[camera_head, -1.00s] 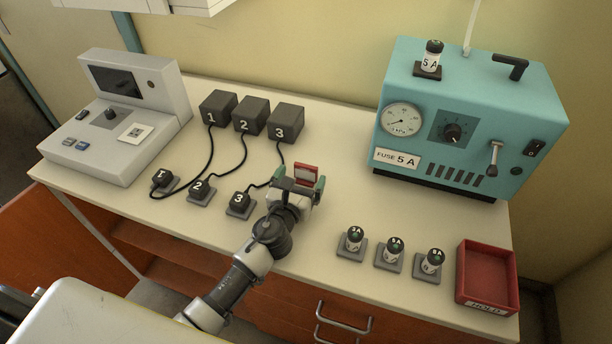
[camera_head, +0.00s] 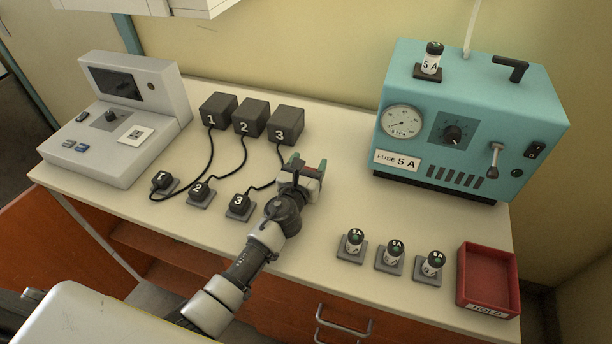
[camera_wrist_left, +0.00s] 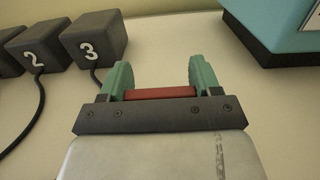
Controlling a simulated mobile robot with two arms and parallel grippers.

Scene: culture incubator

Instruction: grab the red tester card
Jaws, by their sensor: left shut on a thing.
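My left gripper (camera_head: 308,165) is over the middle of the bench, just in front of the black box marked 3. In the left wrist view its green fingers (camera_wrist_left: 158,76) stand on either side of the red tester card (camera_wrist_left: 160,93). The gripper is shut on the card, which shows as a narrow red strip between the finger bases. In the head view the gripper hides most of the card. My right gripper is not in view.
Black boxes (camera_head: 248,118) with cables to small plugs (camera_head: 200,192) stand left of the gripper. A grey console (camera_head: 120,120) is farther left. A teal machine (camera_head: 465,125), several fuses (camera_head: 391,254) and a red HOLD tray (camera_head: 488,280) are right. Bench between is clear.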

